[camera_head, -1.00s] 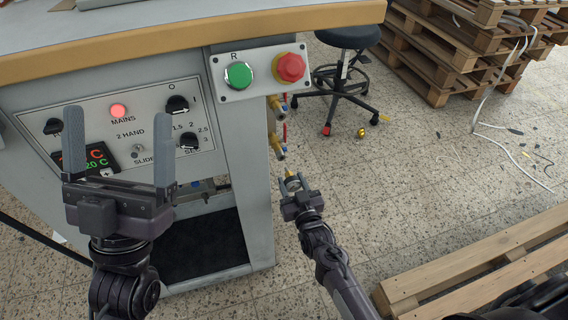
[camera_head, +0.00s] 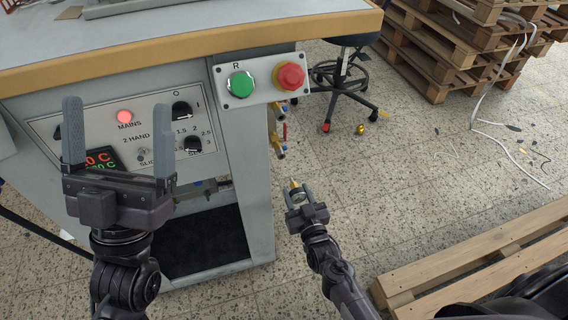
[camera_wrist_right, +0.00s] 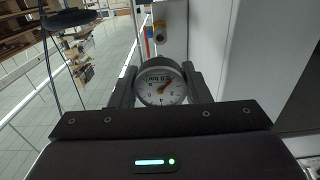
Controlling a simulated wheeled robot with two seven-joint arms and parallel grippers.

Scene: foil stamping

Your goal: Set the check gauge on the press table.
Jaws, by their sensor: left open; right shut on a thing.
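My right gripper (camera_head: 299,197) is shut on the check gauge (camera_head: 296,190), low in front of the press cabinet's right side and below table height. The press table (camera_head: 180,38) has a pale top with a wooden front edge, at the top of the head view. My left gripper (camera_head: 118,150) is open and empty in front of the control panel, with its fingers pointing up.
A box with a green button (camera_head: 241,84) and a red stop button (camera_head: 289,76) hangs under the table's right edge. Brass valves (camera_head: 277,140) stick out of the cabinet's side. A stool (camera_head: 345,75) and stacked pallets (camera_head: 440,50) stand behind. Another pallet (camera_head: 470,258) lies front right.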

